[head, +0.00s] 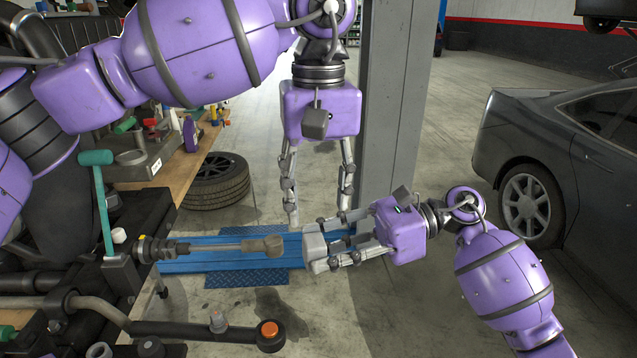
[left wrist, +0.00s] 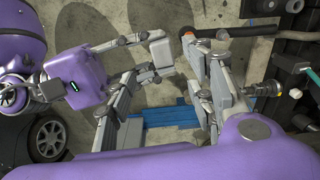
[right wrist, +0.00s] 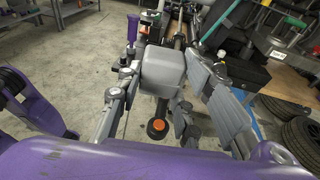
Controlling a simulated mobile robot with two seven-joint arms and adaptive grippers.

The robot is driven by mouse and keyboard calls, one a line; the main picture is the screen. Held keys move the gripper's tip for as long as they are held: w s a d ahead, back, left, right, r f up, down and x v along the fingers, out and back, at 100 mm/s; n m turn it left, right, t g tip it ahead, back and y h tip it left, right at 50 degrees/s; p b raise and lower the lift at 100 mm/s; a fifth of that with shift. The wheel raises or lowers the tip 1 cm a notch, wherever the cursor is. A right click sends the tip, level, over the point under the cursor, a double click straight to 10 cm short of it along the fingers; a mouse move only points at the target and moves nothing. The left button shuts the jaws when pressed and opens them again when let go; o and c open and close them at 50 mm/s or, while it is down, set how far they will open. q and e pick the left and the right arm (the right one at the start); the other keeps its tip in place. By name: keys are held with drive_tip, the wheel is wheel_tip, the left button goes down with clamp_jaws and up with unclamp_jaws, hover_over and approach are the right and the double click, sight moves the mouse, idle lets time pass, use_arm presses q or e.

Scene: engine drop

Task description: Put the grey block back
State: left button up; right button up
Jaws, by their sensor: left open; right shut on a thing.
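The grey block (head: 315,247) is a small pale-grey box with rounded edges. My right gripper (head: 320,243) is shut on it and holds it up in front of the blue platform. The block also shows in the left wrist view (left wrist: 160,53) and between the right fingers in the right wrist view (right wrist: 162,70). My left gripper (head: 319,210) is open and empty, pointing down just above and behind the right gripper. In the head view its fingertips are close to the right fingers; I cannot tell whether they touch.
A long-handled tool (head: 262,244) sticks out from black machinery at left. Below it a dark bar (head: 200,330) ends in an orange cap. A workbench, tyres (head: 215,180) and a grey post (head: 390,110) stand behind. A dark car (head: 570,150) is at right. Open floor lies between.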

sight(318, 240)
use_arm(q)
wheel_tip(318, 240, down, 10)
drive_tip(key=shift+f, duration=0.1)
idle(0.4)
clamp_jaws()
drive_tip(key=shift+d, duration=0.1)
use_arm(e)
drive_tip(key=o, duration=1.2)
drive_tip(key=shift+a, duration=0.1)
drive_tip(key=shift+o, duration=0.4)
